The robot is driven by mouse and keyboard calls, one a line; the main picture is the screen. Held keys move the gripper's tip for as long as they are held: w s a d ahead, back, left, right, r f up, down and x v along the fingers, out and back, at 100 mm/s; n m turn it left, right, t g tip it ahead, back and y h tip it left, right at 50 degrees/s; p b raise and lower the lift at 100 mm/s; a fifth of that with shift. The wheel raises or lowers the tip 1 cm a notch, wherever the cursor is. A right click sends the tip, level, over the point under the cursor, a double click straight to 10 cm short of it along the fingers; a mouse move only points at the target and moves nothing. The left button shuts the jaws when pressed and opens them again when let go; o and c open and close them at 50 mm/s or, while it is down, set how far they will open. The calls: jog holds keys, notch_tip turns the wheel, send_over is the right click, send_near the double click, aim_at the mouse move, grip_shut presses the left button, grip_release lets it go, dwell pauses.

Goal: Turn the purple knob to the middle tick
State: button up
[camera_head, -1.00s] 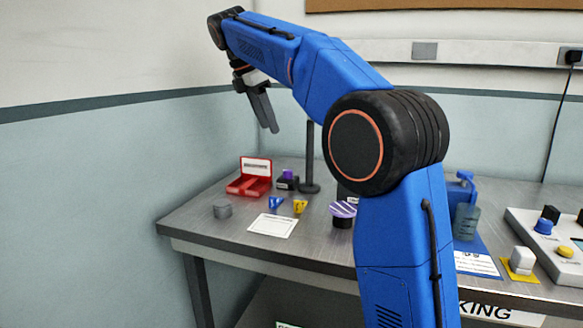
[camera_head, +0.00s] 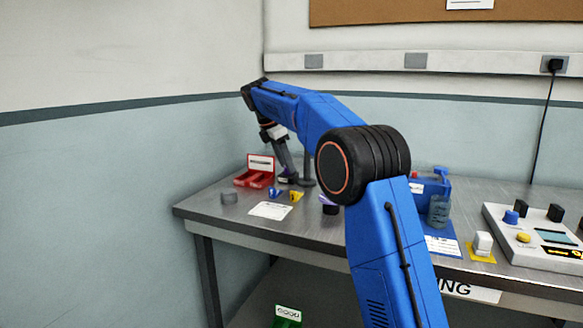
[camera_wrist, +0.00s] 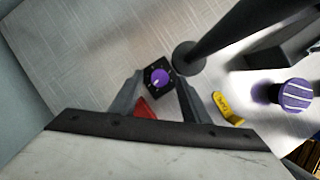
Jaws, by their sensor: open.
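The purple knob (camera_wrist: 160,76) sits on a small dark square box with pale marks around the dial. A short white pointer line shows on the knob toward its lower left; the single ticks are too small to read surely. My gripper (camera_wrist: 158,80) is open, with one finger on each side of the knob in the wrist view. The fingers look apart from the knob, though their height above it is unclear. In the head view my gripper (camera_head: 289,178) hangs over the back left of the table and largely hides the knob.
A dark post (camera_wrist: 215,45) on a round base stands close beside the knob box. A striped purple-topped piece (camera_wrist: 297,94) and a yellow piece (camera_wrist: 226,107) lie to the right. A red bin (camera_head: 256,174) is at the left; a control panel (camera_head: 540,238) is far right.

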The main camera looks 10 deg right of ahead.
jog(key=shift+d+f, duration=0.15)
jog(key=shift+f, duration=0.3)
jog(key=c, duration=1)
jog(key=shift+c, duration=0.2)
jog(key=shift+w+m+g, duration=0.2)
jog(key=shift+m+g, duration=0.3)
jog(key=shift+m, duration=0.8)
jog(key=shift+w+m+g, duration=0.1)
jog(key=shift+m+g, duration=0.5)
jog(key=shift+m, duration=1)
